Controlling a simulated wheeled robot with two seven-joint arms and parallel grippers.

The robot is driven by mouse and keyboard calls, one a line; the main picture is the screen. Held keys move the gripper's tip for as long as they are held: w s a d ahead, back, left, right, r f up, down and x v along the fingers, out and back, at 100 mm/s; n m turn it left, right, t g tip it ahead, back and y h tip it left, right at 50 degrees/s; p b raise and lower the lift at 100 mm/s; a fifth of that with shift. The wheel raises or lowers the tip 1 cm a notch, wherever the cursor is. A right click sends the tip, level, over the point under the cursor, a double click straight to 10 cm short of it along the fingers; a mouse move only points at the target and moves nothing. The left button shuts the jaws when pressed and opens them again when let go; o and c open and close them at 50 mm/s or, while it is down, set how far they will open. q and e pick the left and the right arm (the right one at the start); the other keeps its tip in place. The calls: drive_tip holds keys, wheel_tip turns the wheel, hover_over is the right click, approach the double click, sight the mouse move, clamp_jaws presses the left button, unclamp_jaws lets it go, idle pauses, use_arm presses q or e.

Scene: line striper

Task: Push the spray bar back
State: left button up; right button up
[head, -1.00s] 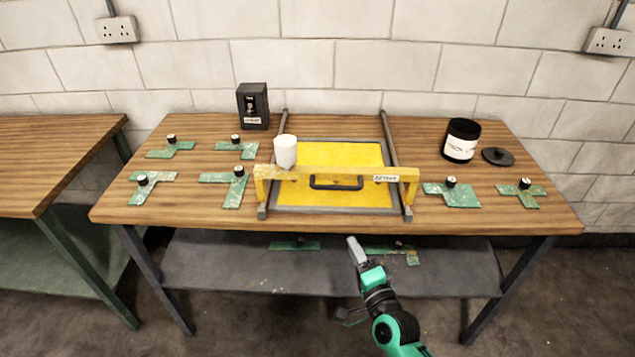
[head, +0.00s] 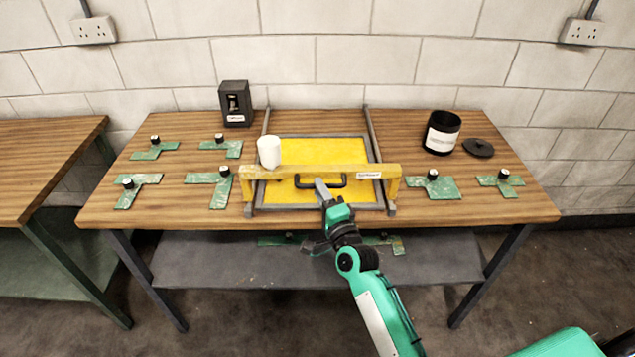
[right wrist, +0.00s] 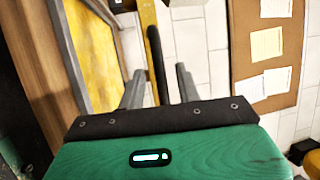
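The yellow spray bar (head: 300,170) spans two grey rails near the front of the table, with a white cup (head: 269,152) at its left end. A black handle (head: 305,185) is on the bar's front face. My right gripper (head: 319,182) is at the handle, near its middle. In the right wrist view the two fingers (right wrist: 159,72) are apart, with the black handle (right wrist: 158,55) running between them and beyond. I cannot tell whether they touch it. The bar also shows in that view (right wrist: 149,15). My left gripper is not in view.
A yellow panel (head: 315,151) lies between the rails, clear behind the bar. Green plates with black knobs (head: 433,185) lie on both sides. A black box (head: 235,104), a black jar (head: 442,132) and its lid (head: 478,148) stand toward the back.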

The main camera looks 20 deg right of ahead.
drive_tip(key=shift+x, duration=1.2)
drive_tip(key=shift+c, duration=0.4)
clamp_jaws()
